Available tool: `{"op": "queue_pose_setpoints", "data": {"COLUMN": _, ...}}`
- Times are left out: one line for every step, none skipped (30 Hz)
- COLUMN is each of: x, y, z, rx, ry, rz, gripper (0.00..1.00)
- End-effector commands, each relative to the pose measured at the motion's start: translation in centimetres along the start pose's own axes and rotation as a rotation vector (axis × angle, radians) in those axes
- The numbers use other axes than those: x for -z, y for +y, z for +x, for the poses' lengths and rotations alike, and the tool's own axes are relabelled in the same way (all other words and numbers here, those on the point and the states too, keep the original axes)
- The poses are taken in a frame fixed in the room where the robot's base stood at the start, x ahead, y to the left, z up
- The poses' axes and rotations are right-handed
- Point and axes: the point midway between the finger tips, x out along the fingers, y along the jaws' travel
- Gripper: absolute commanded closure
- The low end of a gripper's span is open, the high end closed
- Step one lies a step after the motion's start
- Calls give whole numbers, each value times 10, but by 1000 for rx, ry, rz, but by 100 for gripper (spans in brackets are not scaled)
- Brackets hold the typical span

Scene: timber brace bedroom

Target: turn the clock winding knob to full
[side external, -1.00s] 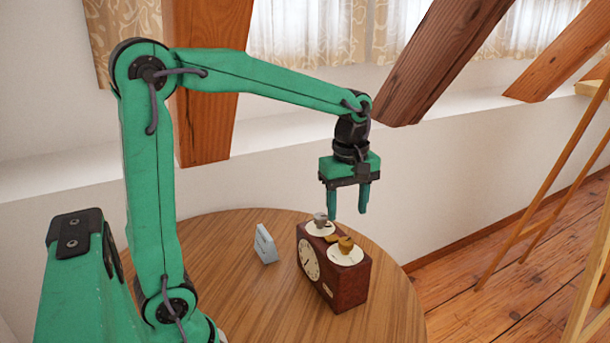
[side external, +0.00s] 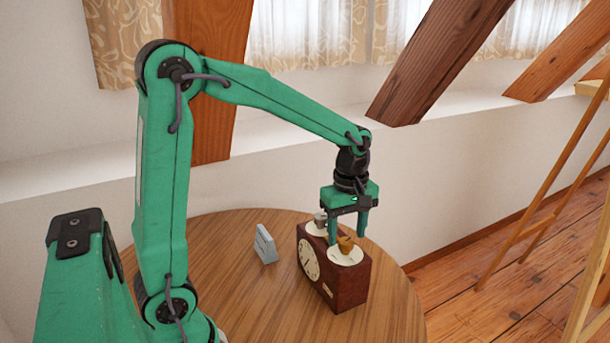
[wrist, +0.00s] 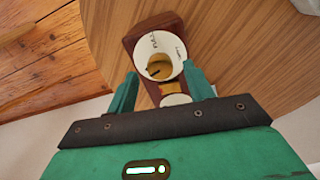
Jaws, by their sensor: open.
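The dark red-brown clock (side external: 345,285) stands on the round table, with a round dial (side external: 308,258) on its front. On its top are two white discs, one with a brass knob (side external: 345,244) and one with a grey knob (side external: 319,218). My gripper (side external: 347,238) points down, open and empty, close above the clock's top. In the wrist view the brass knob (wrist: 159,66) shows between and just ahead of my two fingers. The second disc is mostly hidden behind my gripper there.
A small pale card stand (side external: 265,243) stands on the wooden table (side external: 225,235), left of the clock. The table's right edge is close beyond the clock. A wooden easel-like frame (side external: 535,215) stands on the floor at right. Timber braces and a white wall are behind.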

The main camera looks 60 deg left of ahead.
Motion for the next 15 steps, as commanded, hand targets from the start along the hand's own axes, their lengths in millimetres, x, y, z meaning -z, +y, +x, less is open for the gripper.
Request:
{"op": "queue_pose_setpoints", "data": {"x": 0, "y": 0, "z": 5, "rx": 3, "ry": -1, "rz": 0, "gripper": 48}}
{"op": "queue_pose_setpoints", "data": {"x": 0, "y": 0, "z": 8, "rx": 2, "ry": 0, "rz": 0, "gripper": 48}}
{"op": "queue_pose_setpoints", "data": {"x": 0, "y": 0, "z": 11, "rx": 2, "ry": 0, "rz": 0, "gripper": 48}}
{"op": "queue_pose_setpoints", "data": {"x": 0, "y": 0, "z": 12, "rx": 2, "ry": 0, "rz": 0, "gripper": 48}}
{"op": "queue_pose_setpoints", "data": {"x": 0, "y": 0, "z": 14, "rx": 2, "ry": 0, "rz": 0, "gripper": 48}}
{"op": "queue_pose_setpoints", "data": {"x": 0, "y": 0, "z": 15, "rx": 2, "ry": 0, "rz": 0, "gripper": 48}}
{"op": "queue_pose_setpoints", "data": {"x": 0, "y": 0, "z": 16, "rx": 1, "ry": 0, "rz": 0, "gripper": 48}}
{"op": "queue_pose_setpoints", "data": {"x": 0, "y": 0, "z": 16, "rx": 1, "ry": 0, "rz": 0, "gripper": 48}}
{"op": "queue_pose_setpoints", "data": {"x": 0, "y": 0, "z": 17, "rx": 0, "ry": 0, "rz": 0, "gripper": 48}}
{"op": "queue_pose_setpoints", "data": {"x": 0, "y": 0, "z": 17, "rx": 0, "ry": 0, "rz": 0, "gripper": 48}}
{"op": "queue_pose_setpoints", "data": {"x": 0, "y": 0, "z": 17, "rx": 0, "ry": 0, "rz": 0, "gripper": 48}}
{"op": "queue_pose_setpoints", "data": {"x": 0, "y": 0, "z": 17, "rx": 0, "ry": 0, "rz": 0, "gripper": 48}}
{"op": "queue_pose_setpoints", "data": {"x": 0, "y": 0, "z": 17, "rx": 0, "ry": 0, "rz": 0, "gripper": 48}}
{"op": "queue_pose_setpoints", "data": {"x": 0, "y": 0, "z": 17, "rx": 0, "ry": 0, "rz": 0, "gripper": 48}}
{"op": "queue_pose_setpoints", "data": {"x": 0, "y": 0, "z": 17, "rx": 0, "ry": 0, "rz": 0, "gripper": 48}}
